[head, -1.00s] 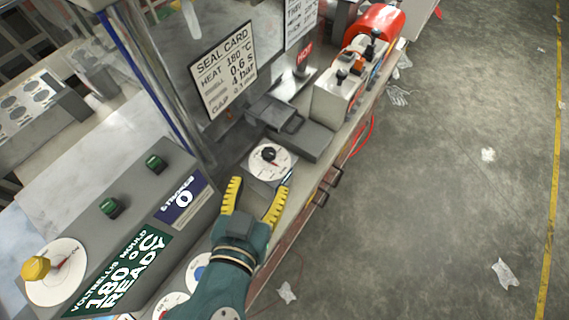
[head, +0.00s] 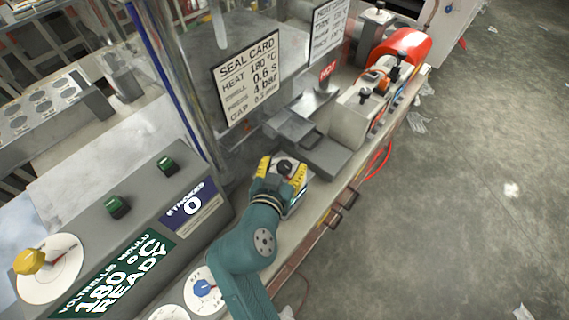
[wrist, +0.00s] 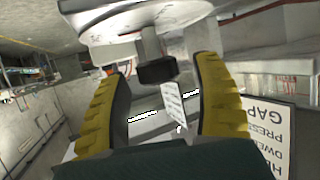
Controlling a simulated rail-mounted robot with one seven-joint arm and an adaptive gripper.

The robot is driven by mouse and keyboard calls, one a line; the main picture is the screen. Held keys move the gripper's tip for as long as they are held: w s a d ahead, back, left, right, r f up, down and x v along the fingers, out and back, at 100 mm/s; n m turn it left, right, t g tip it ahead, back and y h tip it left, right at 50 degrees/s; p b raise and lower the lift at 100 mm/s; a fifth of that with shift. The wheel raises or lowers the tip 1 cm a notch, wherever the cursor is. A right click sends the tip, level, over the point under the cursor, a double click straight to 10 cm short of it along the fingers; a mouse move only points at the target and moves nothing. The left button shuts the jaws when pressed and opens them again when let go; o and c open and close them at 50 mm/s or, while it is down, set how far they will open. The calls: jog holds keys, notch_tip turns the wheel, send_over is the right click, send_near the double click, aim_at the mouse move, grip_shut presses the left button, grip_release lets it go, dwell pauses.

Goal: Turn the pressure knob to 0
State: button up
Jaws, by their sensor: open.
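A black knob (head: 285,167) on a white dial sits on the bench, in front of the seal card. In the wrist view, the black knob (wrist: 157,70) stands out from the white dial plate (wrist: 140,22). My gripper (head: 281,173) has its two yellow fingers on either side of this knob. In the wrist view my gripper (wrist: 158,76) is open, with gaps between the fingers and the knob. The dial's markings and pointer are mostly hidden by my gripper, so I cannot read its setting.
The seal card (head: 249,78) stands behind. A grey block (head: 325,158) lies just right of the dial.

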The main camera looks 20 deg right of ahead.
jog(key=shift+w+d+f, duration=0.15)
jog(key=shift+w+d, duration=0.1)
jog(key=c, duration=1.2)
jog(key=shift+s+n+t+y+p, duration=0.1)
jog(key=shift+n+t+y+p, duration=0.2)
jog(key=shift+p, duration=0.2)
